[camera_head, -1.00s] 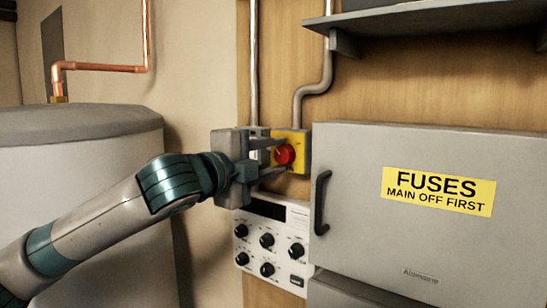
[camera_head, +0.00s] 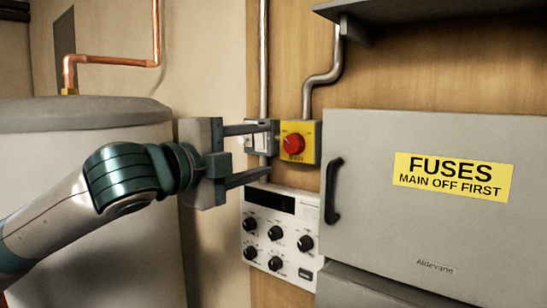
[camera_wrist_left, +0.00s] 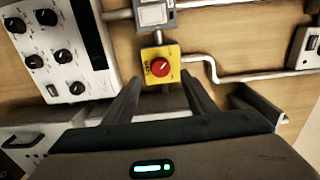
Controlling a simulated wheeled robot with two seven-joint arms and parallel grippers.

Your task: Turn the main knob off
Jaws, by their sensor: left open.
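The red main knob (camera_head: 294,145) sits on a yellow plate on a grey box (camera_head: 311,140) fixed to the wooden panel. In the left wrist view the knob (camera_wrist_left: 161,68) shows ahead of the fingers, with a pale pointer mark on it. My left gripper (camera_head: 271,151) is open and empty. Its two fingers point right, to the left of the yellow box, apart from the knob. In the wrist view the fingers (camera_wrist_left: 161,88) lie either side of the yellow box's lower part in the picture. My right gripper is not in view.
A grey fuse cabinet (camera_head: 440,230) with a black handle (camera_head: 332,190) stands right of the knob. A white control panel (camera_head: 283,210) with several black knobs is below. A white switch box (camera_head: 259,139) is behind the fingers. A shelf (camera_head: 420,12) juts out above.

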